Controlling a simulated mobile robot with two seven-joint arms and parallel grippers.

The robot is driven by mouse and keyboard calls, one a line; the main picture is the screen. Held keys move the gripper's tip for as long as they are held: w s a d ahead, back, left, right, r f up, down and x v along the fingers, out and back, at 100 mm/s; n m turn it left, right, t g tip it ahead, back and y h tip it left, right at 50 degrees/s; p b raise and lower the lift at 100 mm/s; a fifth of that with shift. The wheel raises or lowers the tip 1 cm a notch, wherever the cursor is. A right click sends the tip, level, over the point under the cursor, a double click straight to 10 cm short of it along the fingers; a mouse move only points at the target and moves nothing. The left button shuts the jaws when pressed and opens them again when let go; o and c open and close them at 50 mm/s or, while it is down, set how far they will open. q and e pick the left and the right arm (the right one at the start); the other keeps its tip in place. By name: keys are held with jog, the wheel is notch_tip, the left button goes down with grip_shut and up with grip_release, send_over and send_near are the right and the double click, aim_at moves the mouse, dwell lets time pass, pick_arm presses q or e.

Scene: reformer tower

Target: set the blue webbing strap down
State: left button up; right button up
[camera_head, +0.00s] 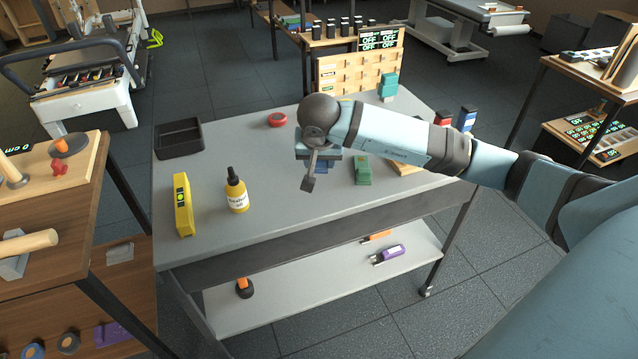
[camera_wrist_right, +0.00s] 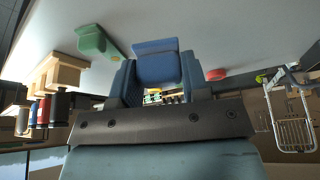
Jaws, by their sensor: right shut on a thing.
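The blue webbing strap (camera_wrist_right: 158,68) shows as a folded blue block between the fingers of my right gripper (camera_wrist_right: 158,84) in the right wrist view. In the head view a dark blue part of the strap (camera_head: 322,168) shows beneath my right gripper (camera_head: 318,158), over the grey cart top (camera_head: 270,215). The gripper is shut on the strap, and the hand hides much of it. I cannot tell whether the strap touches the cart top. My left gripper is not in view.
A green block (camera_head: 363,170) lies just right of the gripper. A yellow bottle (camera_head: 236,192), a yellow level (camera_head: 183,205), a black tray (camera_head: 179,138) and a red round item (camera_head: 277,119) stand on the cart's left and back. The front middle of the cart top is bare.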

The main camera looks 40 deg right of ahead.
aim_at(319, 189)
notch_tip(319, 189, down, 8)
jog(key=shift+r+b, duration=0.25)
jog(key=shift+b, duration=0.1)
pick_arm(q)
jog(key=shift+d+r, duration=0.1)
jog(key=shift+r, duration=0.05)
pick_arm(e)
jog(key=shift+f, duration=0.1)
jog(key=o, duration=1)
jog(key=shift+f, duration=0.15)
